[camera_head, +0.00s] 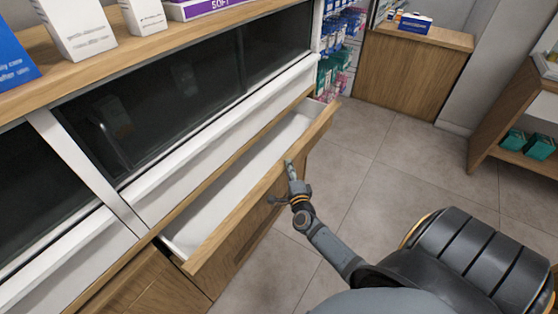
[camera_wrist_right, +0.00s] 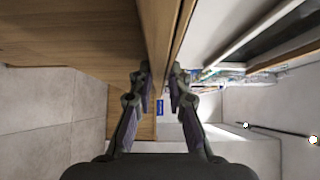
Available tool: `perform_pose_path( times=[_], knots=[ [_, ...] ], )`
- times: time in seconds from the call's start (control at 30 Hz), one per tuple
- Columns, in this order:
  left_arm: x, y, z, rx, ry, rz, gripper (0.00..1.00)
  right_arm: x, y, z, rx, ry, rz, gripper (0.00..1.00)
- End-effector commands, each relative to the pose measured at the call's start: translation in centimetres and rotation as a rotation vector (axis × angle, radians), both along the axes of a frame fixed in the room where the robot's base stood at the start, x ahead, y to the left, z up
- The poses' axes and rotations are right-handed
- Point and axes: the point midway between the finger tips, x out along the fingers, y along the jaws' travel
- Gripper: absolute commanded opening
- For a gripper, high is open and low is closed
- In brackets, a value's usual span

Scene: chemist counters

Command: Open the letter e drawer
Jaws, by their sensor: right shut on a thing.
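The wooden-fronted drawer (camera_head: 236,214) stands pulled out from the counter, and its white inside looks empty. No letter can be read on it, so I cannot confirm that it is the e drawer. My right gripper (camera_head: 290,168) is at the top edge of the drawer front, right of its middle. In the right wrist view the fingers of my right gripper (camera_wrist_right: 160,78) straddle the thin edge of the drawer front (camera_wrist_right: 158,30) and are shut on it. My left gripper is out of view.
The wooden counter (camera_head: 185,50) with dark glass panels holds white boxes (camera_head: 82,28) and a blue box (camera_head: 15,62) on top. More wooden fronts lie below the drawer. Tiled floor (camera_head: 375,190) is free to the right. A wooden cabinet (camera_head: 410,78) and a shelf (camera_head: 515,130) stand beyond.

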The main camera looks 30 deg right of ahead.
Motion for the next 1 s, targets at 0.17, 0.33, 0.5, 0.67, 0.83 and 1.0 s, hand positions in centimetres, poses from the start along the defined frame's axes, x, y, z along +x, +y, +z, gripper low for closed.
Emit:
perform_pose_path(
  times=[0.17, 0.33, 0.5, 0.67, 0.83, 1.0],
  knots=[
    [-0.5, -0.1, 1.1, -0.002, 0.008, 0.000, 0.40, -4.0, -1.7, 0.3, -0.002, 0.001, 0.002, 0.00],
    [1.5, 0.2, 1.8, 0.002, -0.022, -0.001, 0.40, -6.7, -2.8, 0.2, -0.003, -0.001, 0.001, 0.00],
    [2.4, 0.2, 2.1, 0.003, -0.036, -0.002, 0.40, -8.0, -3.3, 0.1, -0.001, -0.002, 0.001, 0.00],
    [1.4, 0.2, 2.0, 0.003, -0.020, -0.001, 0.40, -8.3, -3.5, 0.1, 0.001, -0.005, 0.000, 0.00],
    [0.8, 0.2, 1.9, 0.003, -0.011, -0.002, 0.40, -8.3, -3.5, 0.1, 0.001, -0.005, 0.000, 0.00],
    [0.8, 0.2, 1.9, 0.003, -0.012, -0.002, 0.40, -8.3, -3.5, 0.1, 0.002, -0.004, 0.000, 0.26]
  ],
)
